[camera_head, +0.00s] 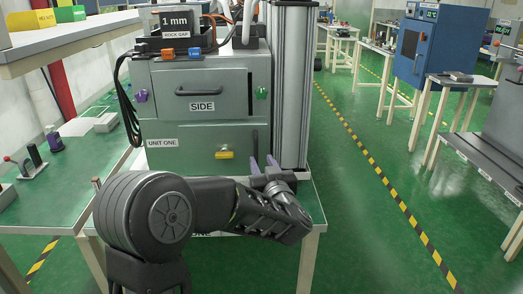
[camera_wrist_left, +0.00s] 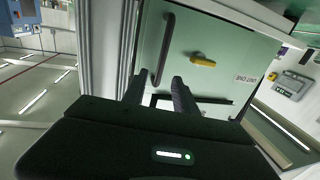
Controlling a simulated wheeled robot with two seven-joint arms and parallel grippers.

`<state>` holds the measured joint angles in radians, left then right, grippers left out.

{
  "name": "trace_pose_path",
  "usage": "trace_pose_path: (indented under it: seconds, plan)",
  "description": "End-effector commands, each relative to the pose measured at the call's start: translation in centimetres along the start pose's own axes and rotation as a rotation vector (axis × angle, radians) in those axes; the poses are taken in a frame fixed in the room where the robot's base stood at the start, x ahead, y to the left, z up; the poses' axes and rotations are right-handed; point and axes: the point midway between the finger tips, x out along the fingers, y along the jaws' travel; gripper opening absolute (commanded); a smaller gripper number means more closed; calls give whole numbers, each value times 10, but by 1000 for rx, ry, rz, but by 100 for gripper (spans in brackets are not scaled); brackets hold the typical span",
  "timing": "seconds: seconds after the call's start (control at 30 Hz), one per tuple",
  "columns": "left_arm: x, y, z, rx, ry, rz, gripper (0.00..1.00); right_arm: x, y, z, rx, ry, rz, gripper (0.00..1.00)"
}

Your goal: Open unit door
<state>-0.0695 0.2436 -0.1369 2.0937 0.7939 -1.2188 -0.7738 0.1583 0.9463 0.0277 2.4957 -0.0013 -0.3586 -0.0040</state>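The lower unit door (camera_head: 190,146), labelled UNIT ONE, is shut on the grey-green cabinet. It has a yellow latch (camera_head: 224,155), lying level, and a dark upright handle (camera_head: 255,143) at its right edge. My left gripper (camera_head: 264,163) is open and empty, with its fingertips near the lower end of that handle in the head view. In the left wrist view, the handle (camera_wrist_left: 166,47) lines up with the gap between my fingers (camera_wrist_left: 157,85); I cannot tell how deep they reach. The yellow latch (camera_wrist_left: 203,61) also shows there. My right gripper is out of view.
The upper SIDE section (camera_head: 202,92) has a horizontal black handle. A metal column (camera_head: 291,90) stands close right of the cabinet. A shelf (camera_head: 70,45) juts in at upper left.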

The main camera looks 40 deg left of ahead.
Motion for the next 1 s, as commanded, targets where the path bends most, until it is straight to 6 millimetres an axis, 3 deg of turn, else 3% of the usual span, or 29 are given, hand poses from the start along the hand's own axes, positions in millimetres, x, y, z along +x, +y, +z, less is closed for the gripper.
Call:
trace_pose_path:
  seconds: [0.27,0.7,1.0]
  plan:
    - [5,0,1,-1,-1,1,34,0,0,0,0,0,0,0]
    - [65,0,1,-1,-2,0,34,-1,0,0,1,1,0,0]
    - [78,1,1,-1,-1,3,34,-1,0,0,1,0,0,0]
